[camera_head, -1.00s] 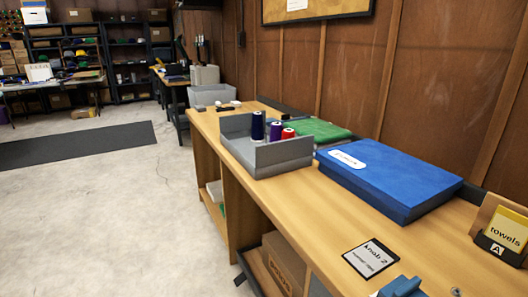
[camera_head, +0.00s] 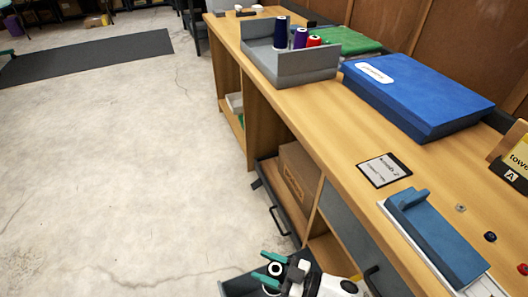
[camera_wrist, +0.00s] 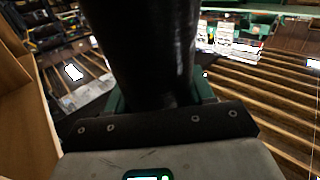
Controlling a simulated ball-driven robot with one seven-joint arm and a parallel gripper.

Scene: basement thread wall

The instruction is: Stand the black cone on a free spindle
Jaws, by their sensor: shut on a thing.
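In the wrist view the black cone (camera_wrist: 145,45) fills the top middle, between the teal fingers of my gripper, which are shut on it. In the head view my gripper (camera_head: 270,266) is low at the bottom edge, in front of the bench. The dark round end with a pale centre between its fingers looks like the cone (camera_head: 274,269), seen nearly end-on. A grey tray (camera_head: 300,68) on the bench holds a dark blue cone (camera_head: 281,33), a purple cone (camera_head: 300,38) and a red cone (camera_head: 314,41). I cannot make out a free spindle.
A blue box (camera_head: 420,95) and a green item (camera_head: 343,41) lie on the bench. Nearer are a labelled card (camera_head: 384,169) and a blue block (camera_head: 435,240). An open drawer (camera_head: 275,215) juts from the bench front. The floor (camera_head: 120,170) at left is clear.

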